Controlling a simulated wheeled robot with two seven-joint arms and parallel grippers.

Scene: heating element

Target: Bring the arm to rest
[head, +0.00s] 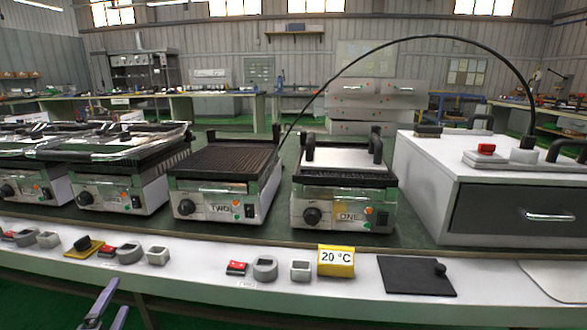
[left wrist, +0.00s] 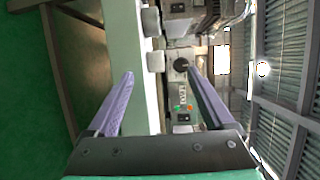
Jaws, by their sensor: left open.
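My left gripper (head: 104,306) shows at the lower left of the head view, in front of the bench's front edge. In the left wrist view its two purple fingers (left wrist: 160,78) are spread apart with nothing between them. Past the fingers the wrist view shows the bench front and a grill unit with a black knob (left wrist: 181,64). The gripper is apart from the bench and the grills. My right gripper is not in view.
Grill TWO (head: 222,178) and grill ONE (head: 343,188) stand on the bench (head: 220,226). A white box with a dark drawer (head: 520,208) is at right. A yellow 20 °C block (head: 336,261), a black plate (head: 416,276) and red switches (head: 236,268) lie along the front ledge.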

